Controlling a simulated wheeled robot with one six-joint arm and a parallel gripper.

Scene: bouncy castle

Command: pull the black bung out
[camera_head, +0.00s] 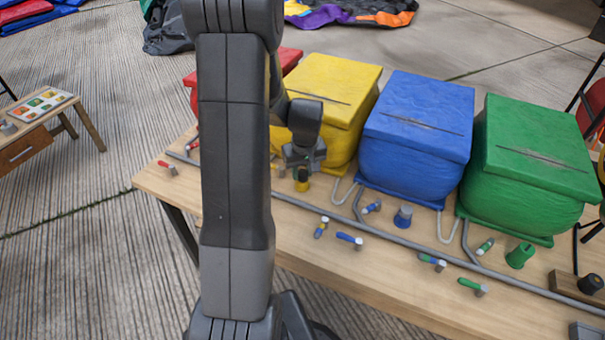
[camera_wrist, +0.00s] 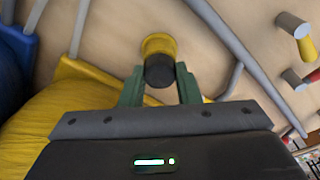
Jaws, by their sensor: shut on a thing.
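The black bung (camera_wrist: 159,75) sits at the mouth of a yellow fitting (camera_wrist: 158,43) in the wrist view. My gripper (camera_wrist: 160,82) has its two green fingers on either side of the bung and is shut on it. In the head view my gripper (camera_head: 303,161) is low over the table in front of the yellow box, and the yellow fitting (camera_head: 301,185) shows just below it. The bung is mostly hidden by my gripper there. I cannot tell how deep the bung sits in the fitting.
Red, yellow (camera_head: 330,85), blue (camera_head: 417,115) and green (camera_head: 530,160) boxes line the wooden table (camera_head: 390,275). Grey pipes run in front, with several small coloured pegs. Blue (camera_head: 403,217) and green (camera_head: 520,256) fittings stand to the right. Another black knob (camera_head: 590,284) is at the right edge.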

